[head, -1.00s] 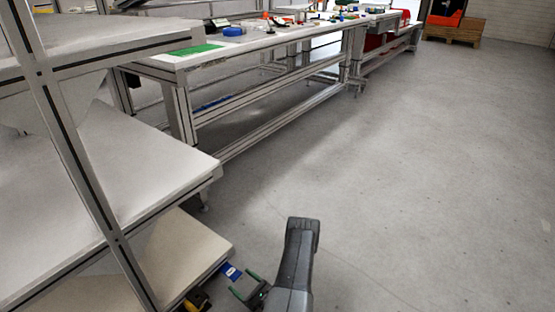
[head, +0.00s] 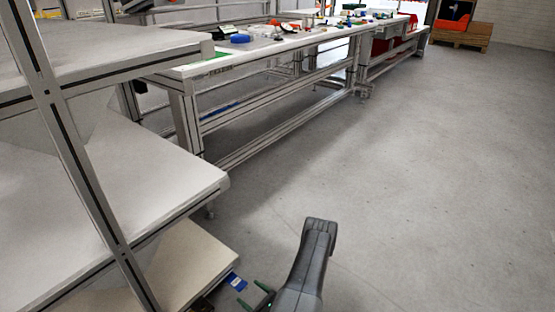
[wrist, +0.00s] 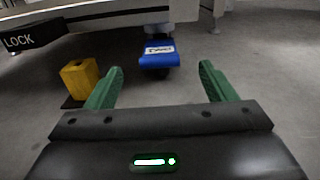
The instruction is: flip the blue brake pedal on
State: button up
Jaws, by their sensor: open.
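The blue brake pedal (wrist: 157,53) with a white label shows in the wrist view, ahead of my gripper and between the lines of its fingers. It sits low at the shelf unit's edge, above a dark caster that is partly hidden. It also shows in the head view (head: 235,282) beside the lowest shelf. My gripper (wrist: 160,83) is open and empty, with its green fingers apart on either side of the pedal's line. The fingers do not appear to touch the pedal. In the head view my gripper (head: 256,297) is just right of the pedal, partly cut off.
A yellow block (wrist: 80,78) is left of my left finger. A black bar marked LOCK (wrist: 30,38) is at the upper left. The shelf unit (head: 150,190) stands at left, a long workbench (head: 270,50) behind. The floor (head: 420,190) at right is clear.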

jog(key=v, duration=0.6)
jog(key=shift+f, duration=0.4)
jog(key=shift+x, duration=2.7)
jog(key=shift+r, duration=0.1)
jog(key=shift+r, duration=0.1)
